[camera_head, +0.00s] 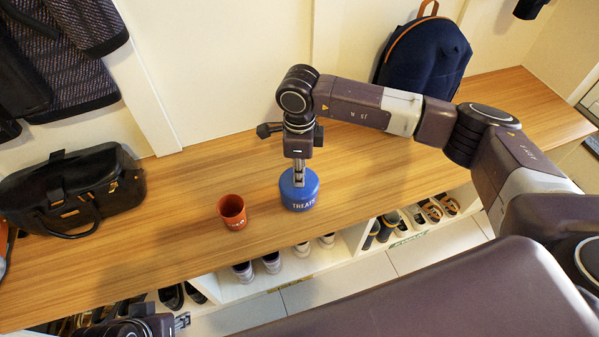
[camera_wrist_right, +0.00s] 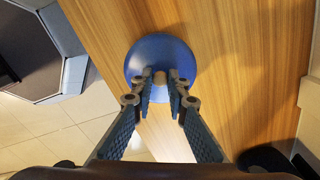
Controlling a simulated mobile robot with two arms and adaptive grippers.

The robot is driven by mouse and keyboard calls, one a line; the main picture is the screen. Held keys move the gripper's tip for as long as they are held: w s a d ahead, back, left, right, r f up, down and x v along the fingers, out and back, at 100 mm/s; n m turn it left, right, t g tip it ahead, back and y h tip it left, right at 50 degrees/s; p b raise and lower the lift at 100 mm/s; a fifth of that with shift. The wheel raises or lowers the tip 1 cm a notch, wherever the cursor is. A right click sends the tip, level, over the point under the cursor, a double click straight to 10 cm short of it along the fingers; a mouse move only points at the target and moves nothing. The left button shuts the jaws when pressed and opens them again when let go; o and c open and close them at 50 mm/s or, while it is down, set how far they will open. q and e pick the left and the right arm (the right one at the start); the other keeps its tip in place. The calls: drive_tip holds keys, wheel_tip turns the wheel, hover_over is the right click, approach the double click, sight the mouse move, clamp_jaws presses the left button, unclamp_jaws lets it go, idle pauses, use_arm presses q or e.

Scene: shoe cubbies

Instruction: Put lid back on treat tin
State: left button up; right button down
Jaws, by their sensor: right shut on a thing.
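The blue treat tin (camera_head: 303,205), marked TREATS, stands upright on the wooden bench top. Its round blue lid (camera_head: 313,183) is over the tin's mouth, in line with it. I cannot tell whether the lid is fully seated or a little above the rim. My right gripper (camera_head: 299,182) points down from above, shut on the lid's knob. In the right wrist view the lid (camera_wrist_right: 160,50) is a blue disc and its small knob sits between the fingertips (camera_wrist_right: 161,80). It hides the tin there. My left gripper (camera_head: 182,321) shows only partly at the bottom left, away from the tin.
An orange-red cup (camera_head: 232,212) stands left of the tin on the bench (camera_head: 180,215). A black bag (camera_head: 70,190) is at the far left, a navy backpack (camera_head: 425,55) at the back right. Shoes (camera_head: 257,267) fill cubbies below. Bench right of the tin is clear.

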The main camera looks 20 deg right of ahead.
drive_tip(key=c, duration=1.8)
unclamp_jaws()
drive_tip(key=shift+o, duration=0.3)
drive_tip(key=o, duration=0.4)
